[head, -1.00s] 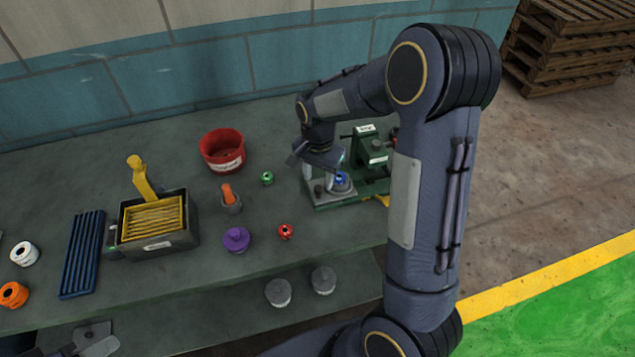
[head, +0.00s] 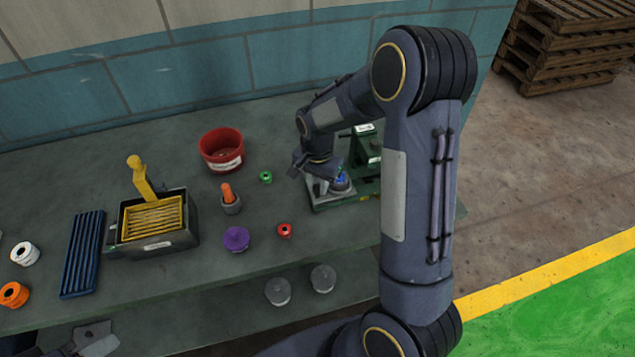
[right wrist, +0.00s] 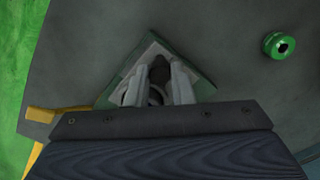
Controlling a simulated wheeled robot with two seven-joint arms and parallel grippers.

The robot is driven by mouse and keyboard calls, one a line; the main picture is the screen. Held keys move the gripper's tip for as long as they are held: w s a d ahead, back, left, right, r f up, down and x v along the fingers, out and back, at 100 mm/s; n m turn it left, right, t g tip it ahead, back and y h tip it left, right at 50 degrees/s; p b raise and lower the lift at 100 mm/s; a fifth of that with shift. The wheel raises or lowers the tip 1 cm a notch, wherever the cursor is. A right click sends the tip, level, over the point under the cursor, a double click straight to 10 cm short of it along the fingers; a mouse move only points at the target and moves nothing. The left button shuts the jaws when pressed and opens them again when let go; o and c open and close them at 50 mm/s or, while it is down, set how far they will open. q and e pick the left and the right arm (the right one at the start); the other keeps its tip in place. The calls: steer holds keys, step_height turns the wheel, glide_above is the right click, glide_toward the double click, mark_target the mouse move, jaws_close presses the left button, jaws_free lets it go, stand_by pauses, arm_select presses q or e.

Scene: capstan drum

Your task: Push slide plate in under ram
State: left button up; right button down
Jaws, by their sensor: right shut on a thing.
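The green press (head: 366,150) with its upright stands at the right end of the bench, partly hidden by my right arm. The pale slide plate (head: 341,193) lies on its green base at the front, with a small blue-topped part in a grey seat (head: 342,181) on it. My right gripper (head: 323,184) is down at the plate. In the right wrist view its fingers (right wrist: 160,75) are shut on a dark knob (right wrist: 159,68) on the plate. The ram is hard to make out. My left gripper (head: 95,342) shows partly at the bottom left; its fingers are unclear.
A red bin (head: 222,150), green spool (head: 266,177), red spool (head: 285,230), purple part (head: 236,239) and grey cup with an orange peg (head: 231,203) stand left of the press. A black box with a yellow rack (head: 153,219) is farther left. Bench around the spools is clear.

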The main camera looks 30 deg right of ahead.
mark_target(336, 185)
steer(key=d, duration=0.2)
steer(key=s+d, duration=0.1)
steer(key=d, duration=0.1)
steer(key=shift+d+b, duration=0.3)
steer(key=shift+d, duration=0.05)
steer(key=c, duration=1.3)
jaws_free()
steer(key=shift+o, duration=0.2)
steer(key=shift+a, duration=0.1)
step_height(336, 185, up, 8)
steer(key=shift+b, duration=0.4)
